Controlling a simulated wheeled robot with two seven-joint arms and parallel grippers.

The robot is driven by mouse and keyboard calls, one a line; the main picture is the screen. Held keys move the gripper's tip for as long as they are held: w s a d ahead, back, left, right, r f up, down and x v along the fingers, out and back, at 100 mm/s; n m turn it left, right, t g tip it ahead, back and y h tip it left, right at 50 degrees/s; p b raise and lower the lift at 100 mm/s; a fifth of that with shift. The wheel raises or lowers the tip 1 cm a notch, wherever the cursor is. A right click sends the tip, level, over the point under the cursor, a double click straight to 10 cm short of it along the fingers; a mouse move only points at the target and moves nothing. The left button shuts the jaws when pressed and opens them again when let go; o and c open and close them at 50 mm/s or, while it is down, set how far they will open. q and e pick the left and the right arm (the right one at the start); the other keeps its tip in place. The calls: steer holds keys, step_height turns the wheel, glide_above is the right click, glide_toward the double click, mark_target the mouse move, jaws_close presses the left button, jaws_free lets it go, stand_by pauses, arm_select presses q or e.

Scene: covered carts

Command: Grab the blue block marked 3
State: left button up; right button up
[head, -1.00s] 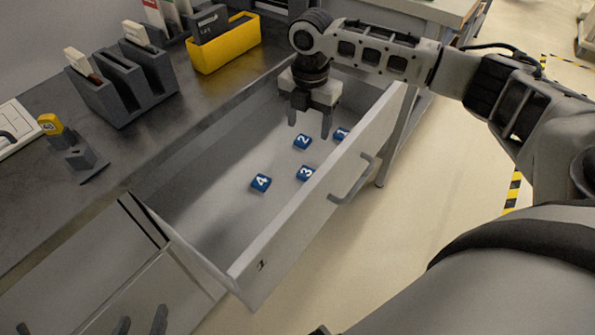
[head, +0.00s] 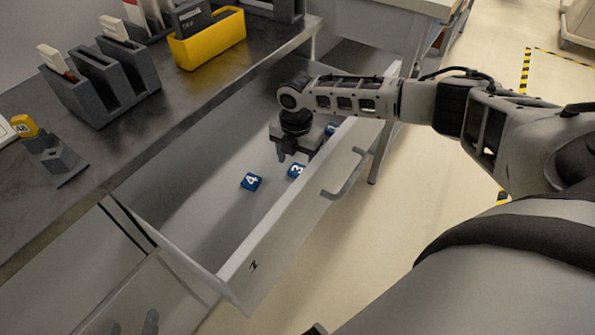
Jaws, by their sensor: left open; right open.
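The blue block marked 3 (head: 297,171) lies on the floor of the open drawer (head: 216,211), near its front panel. My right gripper (head: 294,158) is open, pointing down into the drawer. In the picture its fingers sit just above block 3 and slightly overlap its upper edge; I cannot tell the height gap. A blue block marked 4 (head: 252,182) lies to the left. Another blue block (head: 331,129) shows partly behind the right gripper, its mark unclear. The block marked 2 is hidden. My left gripper (head: 133,325) is open and empty at the bottom left edge.
The drawer's front panel (head: 283,224) with its handle (head: 346,181) stands close to the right gripper. The dark worktop (head: 150,116) above the drawer holds a grey slotted rack (head: 105,85), a yellow bin (head: 208,42) and a small grey stand (head: 58,165).

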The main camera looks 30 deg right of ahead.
mark_target(297, 170)
steer(key=shift+f, duration=1.55)
steer(key=c, duration=1.1)
steer(key=shift+r, duration=0.1)
